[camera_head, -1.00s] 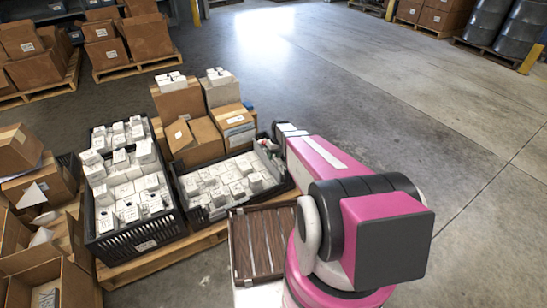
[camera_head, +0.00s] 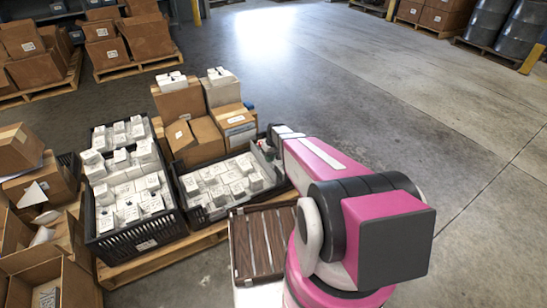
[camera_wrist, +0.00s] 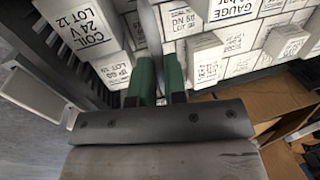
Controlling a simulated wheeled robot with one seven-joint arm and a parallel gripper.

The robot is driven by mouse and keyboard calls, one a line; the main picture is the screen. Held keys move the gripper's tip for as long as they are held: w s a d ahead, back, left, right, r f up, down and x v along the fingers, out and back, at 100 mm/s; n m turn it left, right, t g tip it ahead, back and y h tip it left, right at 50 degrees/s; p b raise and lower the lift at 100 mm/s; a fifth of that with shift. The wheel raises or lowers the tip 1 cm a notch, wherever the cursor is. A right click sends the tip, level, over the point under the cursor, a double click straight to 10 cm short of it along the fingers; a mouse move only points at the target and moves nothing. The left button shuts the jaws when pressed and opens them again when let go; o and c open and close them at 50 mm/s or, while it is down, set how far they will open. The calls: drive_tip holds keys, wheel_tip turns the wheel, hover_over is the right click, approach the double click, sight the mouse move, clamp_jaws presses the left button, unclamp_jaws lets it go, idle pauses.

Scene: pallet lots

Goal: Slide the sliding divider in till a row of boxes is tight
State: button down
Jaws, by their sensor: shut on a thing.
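The black crate (camera_head: 250,201) on the pallet holds rows of small white boxes (camera_head: 230,180). My gripper (camera_head: 266,148) reaches in at the crate's right far side. In the wrist view, my gripper (camera_wrist: 159,78) has green fingertips shut on the thin grey sliding divider (camera_wrist: 152,32). The fingers hide the divider's near edge. A white box marked COIL 24 V (camera_wrist: 82,25) stands left of the divider, and boxes marked DN 50 (camera_wrist: 183,20) and GAUGE (camera_wrist: 235,10) stand to its right. I cannot tell whether the row is tight.
A taller black crate (camera_head: 140,243) of white boxes stands to the left. Brown cartons (camera_head: 195,140) stand behind the crate, and one shows in the wrist view (camera_wrist: 265,100). A brown slatted panel (camera_head: 258,245) lies in front.

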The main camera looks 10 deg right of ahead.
drive_tip(key=s+a, duration=0.3)
drive_tip(key=a, duration=0.7)
drive_tip(key=s+a, duration=0.4)
drive_tip(key=a, duration=0.7)
drive_tip(key=c, duration=1.2)
unclamp_jaws()
drive_tip(key=shift+o, duration=0.2)
drive_tip(key=shift+w+r, duration=0.1)
drive_tip(key=shift+r, duration=0.05)
wheel_tip(320, 180, up, 10)
drive_tip(key=d, duration=0.2)
drive_tip(key=shift+w+r, duration=0.2)
drive_tip(key=shift+w, duration=0.1)
drive_tip(key=s+d+r+m, duration=0.1)
drive_tip(key=s+d+r, duration=0.3)
drive_tip(key=d, duration=0.3)
drive_tip(key=s+d+r+m+h, duration=0.1)
drive_tip(key=s+d+r, duration=0.3)
drive_tip(key=d, duration=0.3)
drive_tip(key=s+d+r+m+h, duration=0.1)
drive_tip(key=s+d+r, duration=0.3)
drive_tip(key=s+d, duration=0.2)
drive_tip(key=shift+s+d+r+m+t, duration=0.3)
drive_tip(key=shift+s+d+r, duration=0.05)
drive_tip(key=shift+d, duration=0.25)
